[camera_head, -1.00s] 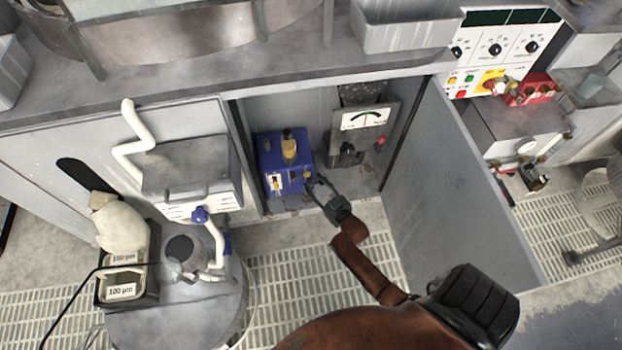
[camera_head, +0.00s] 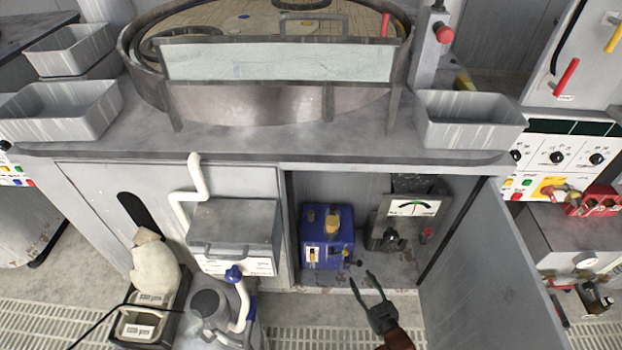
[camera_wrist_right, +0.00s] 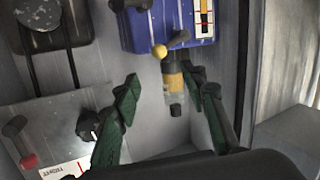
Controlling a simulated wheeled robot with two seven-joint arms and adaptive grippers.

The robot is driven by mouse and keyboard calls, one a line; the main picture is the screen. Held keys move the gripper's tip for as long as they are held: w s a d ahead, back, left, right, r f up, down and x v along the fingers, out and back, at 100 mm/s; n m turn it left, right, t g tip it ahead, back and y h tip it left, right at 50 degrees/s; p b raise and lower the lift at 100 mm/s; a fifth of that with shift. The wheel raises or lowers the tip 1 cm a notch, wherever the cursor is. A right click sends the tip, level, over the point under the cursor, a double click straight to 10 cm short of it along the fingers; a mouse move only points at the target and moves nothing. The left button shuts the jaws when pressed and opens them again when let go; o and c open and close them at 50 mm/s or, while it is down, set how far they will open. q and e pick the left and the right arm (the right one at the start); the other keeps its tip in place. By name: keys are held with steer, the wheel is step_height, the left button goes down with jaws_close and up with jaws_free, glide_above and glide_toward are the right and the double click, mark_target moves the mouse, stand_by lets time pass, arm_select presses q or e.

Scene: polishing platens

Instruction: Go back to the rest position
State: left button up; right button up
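My right gripper (camera_head: 362,281) is in front of the open cabinet, at its lower front edge. Its two fingers are spread apart with nothing between them. The right wrist view shows the same open fingers (camera_wrist_right: 170,88), with the blue box (camera_wrist_right: 170,25) and its yellow-and-clear fitting (camera_wrist_right: 174,82) beyond them. In the head view the blue box (camera_head: 328,240) stands inside the cabinet, behind and left of the gripper. My left gripper is not in view.
A gauge unit (camera_head: 412,210) sits right of the blue box. The open cabinet door (camera_head: 490,275) stands right of my arm. Left are a grey box (camera_head: 232,230), white pipes (camera_head: 190,190) and a pale sack (camera_head: 153,265). The bench top (camera_head: 290,145) runs above.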

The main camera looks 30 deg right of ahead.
steer(key=shift+f, duration=0.1)
